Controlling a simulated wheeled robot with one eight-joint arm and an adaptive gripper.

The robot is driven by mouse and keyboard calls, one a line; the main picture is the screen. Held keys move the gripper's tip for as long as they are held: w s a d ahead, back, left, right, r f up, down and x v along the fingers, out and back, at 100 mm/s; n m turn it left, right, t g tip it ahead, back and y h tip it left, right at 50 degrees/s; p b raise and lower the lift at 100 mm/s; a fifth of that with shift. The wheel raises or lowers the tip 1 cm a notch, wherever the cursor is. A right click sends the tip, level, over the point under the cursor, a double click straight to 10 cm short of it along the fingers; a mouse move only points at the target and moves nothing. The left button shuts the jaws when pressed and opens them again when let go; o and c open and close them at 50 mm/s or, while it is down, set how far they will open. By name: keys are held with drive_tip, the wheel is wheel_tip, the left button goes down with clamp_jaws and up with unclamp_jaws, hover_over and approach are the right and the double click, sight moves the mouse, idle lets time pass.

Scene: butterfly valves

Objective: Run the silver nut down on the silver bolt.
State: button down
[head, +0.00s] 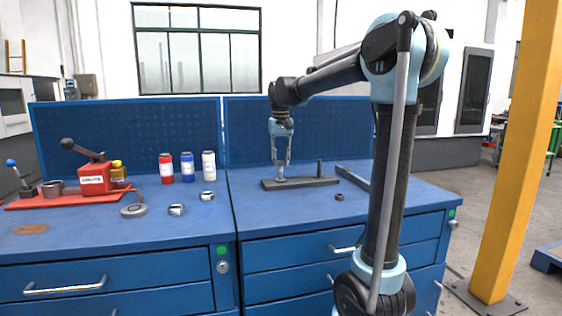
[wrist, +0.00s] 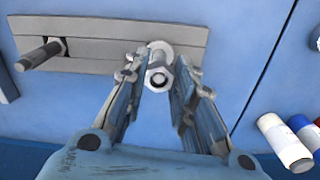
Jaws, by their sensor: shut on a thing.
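The silver nut (wrist: 159,77) sits between my fingertips in the wrist view, around the end of the silver bolt (wrist: 160,56). The bolt rises from the grey plate (head: 312,183), near the plate's left end in the head view. A round pale collar shows at the bolt's base in the wrist view. My gripper (head: 281,163) points down over the bolt and is shut on the nut; it also shows in the wrist view (wrist: 157,82). How far the nut sits along the thread is hard to tell.
A dark bolt (head: 319,168) stands on the plate's other end. A dark nut (head: 339,197) lies in front of the plate and a grey bar (head: 353,178) to its right. Bottles (head: 187,167), rings (head: 177,209) and a red fixture (head: 95,180) stand on the left bench.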

drive_tip(key=shift+m, duration=1.2)
drive_tip(key=c, duration=1.6)
unclamp_jaws()
drive_tip(key=shift+s, duration=0.1)
drive_tip(key=n, duration=0.6)
drive_tip(key=shift+w+n, duration=0.2)
drive_tip(key=shift+n, duration=0.1)
drive_tip(key=n, duration=0.5)
drive_tip(key=shift+w+d+n, duration=0.1)
drive_tip(key=shift+n, duration=0.2)
drive_tip(key=n, duration=0.5)
drive_tip(key=shift+w+n, duration=0.1)
drive_tip(key=shift+n, duration=0.3)
drive_tip(key=n, duration=0.6)
drive_tip(key=shift+w, duration=0.1)
